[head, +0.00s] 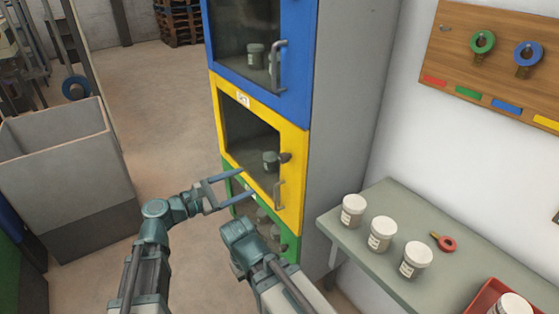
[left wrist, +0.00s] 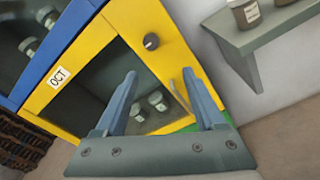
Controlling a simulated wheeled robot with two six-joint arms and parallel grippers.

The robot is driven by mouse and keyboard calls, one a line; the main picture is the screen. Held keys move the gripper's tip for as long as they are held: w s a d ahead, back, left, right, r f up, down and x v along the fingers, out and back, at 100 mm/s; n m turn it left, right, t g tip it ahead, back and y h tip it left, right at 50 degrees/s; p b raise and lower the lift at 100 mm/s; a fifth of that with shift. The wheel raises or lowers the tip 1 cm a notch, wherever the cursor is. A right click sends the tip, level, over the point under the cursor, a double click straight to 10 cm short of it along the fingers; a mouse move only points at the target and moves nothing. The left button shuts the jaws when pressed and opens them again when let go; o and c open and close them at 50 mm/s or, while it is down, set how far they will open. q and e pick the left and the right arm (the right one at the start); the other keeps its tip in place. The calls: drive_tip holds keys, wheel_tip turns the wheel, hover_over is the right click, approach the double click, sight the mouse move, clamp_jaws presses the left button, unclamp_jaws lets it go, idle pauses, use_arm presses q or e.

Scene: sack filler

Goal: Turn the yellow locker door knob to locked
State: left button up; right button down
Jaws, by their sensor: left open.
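The yellow locker door (head: 293,139) is the middle one of a stack and looks closed. Its dark round knob (head: 285,157) is on the right side of the frame, above a grey bar handle (head: 279,194). In the left wrist view the knob (left wrist: 151,41) lies just beyond my fingertips; I cannot read its setting. My left gripper (head: 247,183) is open and empty in front of the yellow door, left of and below the knob, apart from it. It also frames the door in the left wrist view (left wrist: 159,73). My right arm's end (head: 240,232) is low beside it; its fingers are unclear.
A blue locker (head: 296,50) is above and a green one (head: 291,245) below. A key board (head: 450,50) hangs on the wall. A grey bin (head: 70,185) stands left; floor between is clear.

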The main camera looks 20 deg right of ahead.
sight(281, 159)
use_arm(q)
drive_tip(key=shift+n+t+h, duration=0.3)
drive_tip(key=shift+n, duration=0.2)
drive_tip(key=x, duration=0.4)
drive_tip(key=r+x, duration=0.1)
drive_tip(key=x, duration=0.9)
drive_tip(key=shift+w+r, duration=0.15)
drive_tip(key=shift+w, duration=0.05)
clamp_jaws()
